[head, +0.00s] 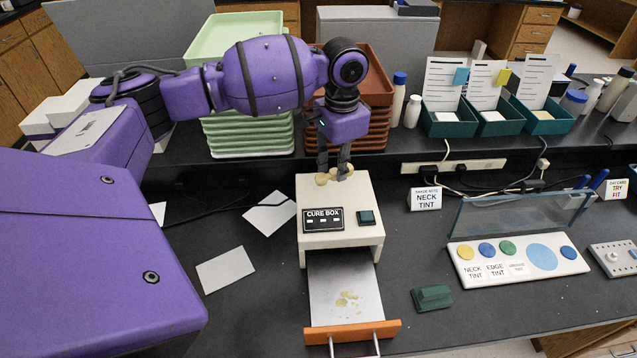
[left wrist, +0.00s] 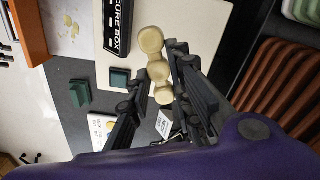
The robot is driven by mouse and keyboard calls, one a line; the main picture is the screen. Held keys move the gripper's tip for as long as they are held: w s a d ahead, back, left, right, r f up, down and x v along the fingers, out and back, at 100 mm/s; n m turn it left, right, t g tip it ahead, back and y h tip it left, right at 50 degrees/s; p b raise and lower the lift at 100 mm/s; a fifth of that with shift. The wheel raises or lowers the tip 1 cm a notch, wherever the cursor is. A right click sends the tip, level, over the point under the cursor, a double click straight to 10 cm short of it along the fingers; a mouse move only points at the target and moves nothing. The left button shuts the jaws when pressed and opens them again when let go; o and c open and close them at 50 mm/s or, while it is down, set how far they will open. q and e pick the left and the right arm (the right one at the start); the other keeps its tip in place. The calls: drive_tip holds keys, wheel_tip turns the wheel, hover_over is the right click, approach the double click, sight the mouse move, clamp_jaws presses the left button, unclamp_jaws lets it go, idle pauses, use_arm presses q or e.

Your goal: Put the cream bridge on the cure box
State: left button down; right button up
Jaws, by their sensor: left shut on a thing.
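The cream bridge (head: 322,180) is a short row of rounded tooth shapes. My left gripper (head: 334,170) is shut on it, over the back part of the cure box's top. In the left wrist view the bridge (left wrist: 152,41) sticks out from between the fingers (left wrist: 158,88) over the white box top (left wrist: 198,30). I cannot tell whether it touches the top. My right gripper is not in view.
Below the box, a drawer with an orange front (head: 352,332) is out, with cream bits on its plate. A green block (head: 431,298) lies to the right. Stacked green trays (head: 248,135) and brown trays (head: 378,120) stand behind. White cards (head: 226,269) lie left.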

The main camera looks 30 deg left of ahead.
use_arm(q)
hover_over(338, 189)
wheel_tip(338, 189, down, 4)
drive_tip(key=shift+f+b, duration=0.25)
drive_tip(key=shift+b, duration=0.05)
drive_tip(key=shift+f, duration=1.55)
drive_tip(key=shift+f, duration=0.1)
drive_tip(key=c, duration=1.6)
unclamp_jaws()
drive_tip(key=shift+f, duration=0.1)
drive_tip(key=shift+o, duration=0.2)
wheel_tip(338, 189, up, 12)
drive_tip(key=shift+r, duration=0.2)
